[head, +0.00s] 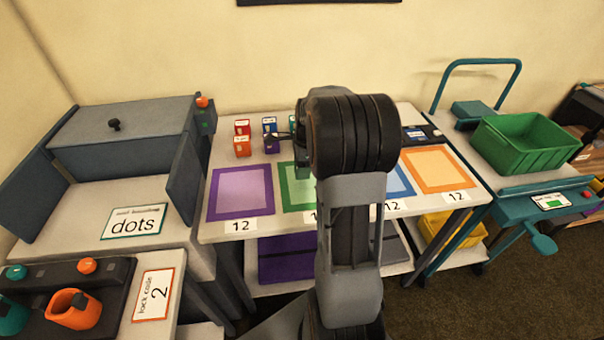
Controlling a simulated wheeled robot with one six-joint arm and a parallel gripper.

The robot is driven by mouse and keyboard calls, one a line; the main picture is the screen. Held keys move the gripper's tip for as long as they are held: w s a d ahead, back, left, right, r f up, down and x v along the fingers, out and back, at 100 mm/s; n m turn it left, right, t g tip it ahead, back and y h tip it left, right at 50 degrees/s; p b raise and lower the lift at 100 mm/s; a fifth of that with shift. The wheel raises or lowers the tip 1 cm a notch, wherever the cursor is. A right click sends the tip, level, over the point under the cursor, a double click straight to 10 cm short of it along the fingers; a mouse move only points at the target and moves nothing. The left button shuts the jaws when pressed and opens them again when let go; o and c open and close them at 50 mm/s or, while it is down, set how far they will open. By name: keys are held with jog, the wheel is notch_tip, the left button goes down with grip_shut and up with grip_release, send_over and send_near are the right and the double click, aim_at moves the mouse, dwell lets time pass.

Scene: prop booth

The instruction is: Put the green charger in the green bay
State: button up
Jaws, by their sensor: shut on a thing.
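The green bay (285,200) is a green-framed square on the white table, partly hidden behind my arm. A dark green block, the green charger (302,171), shows just left of my arm, over the far part of the green bay. My gripper (299,146) is mostly hidden behind my arm; a dark piece of it shows above the charger. It is shut on the green charger. I cannot tell whether the charger touches the table.
Red (242,127), orange (242,147), blue (269,125) and purple (271,144) chargers stand at the back left of the table. The purple bay (212,200), blue bay (408,190) and orange bay (437,151) look empty. A trolley with a green crate (547,162) stands right.

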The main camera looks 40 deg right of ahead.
jog(key=shift+w+d+f, duration=0.15)
jog(key=shift+w+f, duration=0.1)
jog(key=shift+f, duration=0.2)
jog(key=shift+w+d+f, duration=0.1)
jog(key=shift+w+f, duration=0.1)
jog(key=shift+f, duration=1.45)
jog(key=shift+f, duration=0.15)
jog(key=o, duration=1)
jog(key=shift+c, duration=0.2)
